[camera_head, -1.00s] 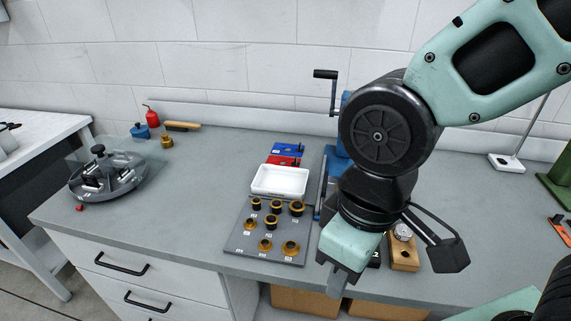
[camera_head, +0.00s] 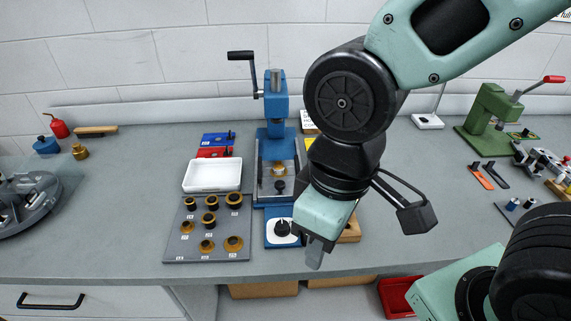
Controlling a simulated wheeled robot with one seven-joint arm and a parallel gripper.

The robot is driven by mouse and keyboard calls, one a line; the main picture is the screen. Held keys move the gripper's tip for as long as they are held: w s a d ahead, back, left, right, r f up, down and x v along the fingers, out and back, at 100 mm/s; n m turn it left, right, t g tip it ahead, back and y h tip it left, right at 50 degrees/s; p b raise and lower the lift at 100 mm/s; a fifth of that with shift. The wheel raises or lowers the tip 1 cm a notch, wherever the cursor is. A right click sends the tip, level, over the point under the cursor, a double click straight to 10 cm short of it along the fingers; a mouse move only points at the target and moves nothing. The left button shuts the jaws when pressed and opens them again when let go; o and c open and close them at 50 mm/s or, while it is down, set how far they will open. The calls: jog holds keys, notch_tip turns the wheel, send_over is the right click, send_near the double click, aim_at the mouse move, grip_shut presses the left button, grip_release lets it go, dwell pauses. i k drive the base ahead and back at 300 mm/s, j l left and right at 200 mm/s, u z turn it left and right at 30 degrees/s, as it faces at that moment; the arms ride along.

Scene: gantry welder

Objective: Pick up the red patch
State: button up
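A flat red piece (camera_head: 212,152) with a small dark knob lies on the bench, just behind the white tray (camera_head: 212,176); it is the nearest match I see to a red patch, though I cannot be sure it is one. A similar blue piece (camera_head: 215,139) lies right behind it. My gripper (camera_head: 314,262) points down over the front edge of the bench, to the right of and nearer than the red piece, well apart from it. I see its fingers from one side only and cannot tell whether they are open.
A grey board (camera_head: 240,250) with several brass rings lies in front of the tray. A blue hand press (camera_head: 276,110) stands right of the red piece. A green press (camera_head: 490,118) stands at the right. A red bin (camera_head: 398,296) sits below the bench. Bare bench lies left of the tray.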

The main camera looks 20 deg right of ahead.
aim_at(224, 152)
jog(key=i+j, duration=0.1)
jog(key=j, duration=0.25)
jog(key=i+j, duration=0.15)
jog(key=j, duration=0.2)
jog(key=i+j, duration=0.1)
jog(key=j, duration=0.25)
jog(key=i+j, duration=0.15)
jog(key=j, duration=0.2)
jog(key=i+j, duration=0.1)
jog(key=j, duration=0.25)
